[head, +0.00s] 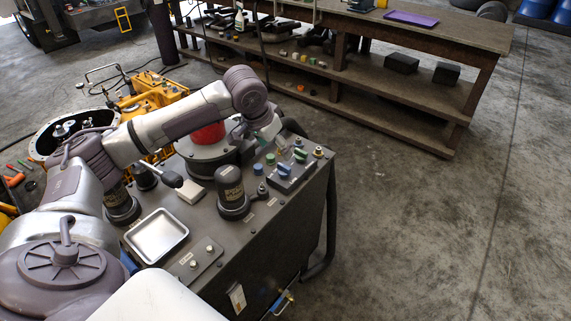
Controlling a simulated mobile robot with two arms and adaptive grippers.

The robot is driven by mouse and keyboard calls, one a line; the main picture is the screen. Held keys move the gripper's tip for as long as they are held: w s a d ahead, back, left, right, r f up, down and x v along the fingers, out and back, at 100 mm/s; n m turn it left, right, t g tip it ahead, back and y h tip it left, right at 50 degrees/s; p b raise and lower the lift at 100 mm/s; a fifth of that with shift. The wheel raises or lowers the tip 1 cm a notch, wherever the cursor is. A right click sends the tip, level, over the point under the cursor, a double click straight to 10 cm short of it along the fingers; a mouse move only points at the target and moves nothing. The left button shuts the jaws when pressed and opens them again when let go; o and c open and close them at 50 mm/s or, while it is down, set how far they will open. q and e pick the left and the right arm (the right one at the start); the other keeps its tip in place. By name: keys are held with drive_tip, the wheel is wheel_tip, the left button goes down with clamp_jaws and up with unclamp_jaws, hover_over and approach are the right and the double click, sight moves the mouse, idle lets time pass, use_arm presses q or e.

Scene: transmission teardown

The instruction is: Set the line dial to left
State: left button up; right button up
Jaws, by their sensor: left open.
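A dark control panel (292,176) with small dials sits on the grey cart top, near its right edge. A blue dial (283,169) and a blue-green dial (300,155) stand on it. I cannot tell which one is the line dial, and the pointing direction of either is too small to read. My left gripper (271,137) is open, just behind and above the panel, apart from the dials. Its fingers are small and partly hidden by the wrist. My right gripper is not in view.
The cart top (200,228) also carries a red cylinder (208,134), a dark capped cylinder (231,190), a metal tray (157,236) and green knobs (270,158) close to the panel. A wooden workbench (400,95) stands behind. The floor at right is clear.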

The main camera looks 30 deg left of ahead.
sight(284, 166)
use_arm(q)
drive_tip(key=x, duration=0.4)
drive_tip(key=a+p+x, duration=0.1)
drive_tip(key=x, duration=0.7)
drive_tip(key=shift+w+a+p, duration=0.2)
drive_tip(key=shift+w+p, duration=0.15)
drive_tip(key=shift+p, duration=0.05)
